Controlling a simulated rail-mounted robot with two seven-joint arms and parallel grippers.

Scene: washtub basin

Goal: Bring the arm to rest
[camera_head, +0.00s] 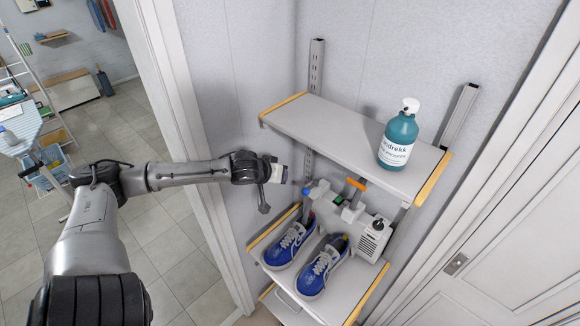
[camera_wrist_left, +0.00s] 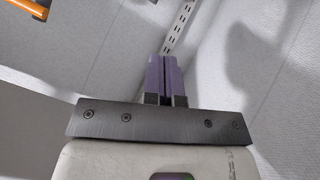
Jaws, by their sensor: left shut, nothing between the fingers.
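My left arm comes in from the left, and its gripper (camera_head: 296,182) is beside the shelf unit, just left of the grey and white device. In the left wrist view its two purple fingers (camera_wrist_left: 164,62) are pressed together with nothing between them. They point toward the wall and a slotted metal rail. No object is held. My right gripper is not in view.
A teal pump bottle (camera_head: 398,138) stands on the upper shelf (camera_head: 320,125). Blue shoes (camera_head: 291,244) and a grey and white device (camera_head: 350,222) are on the lower shelf (camera_head: 335,305). A door frame (camera_head: 178,90) stands close behind my forearm. Open tiled floor lies left.

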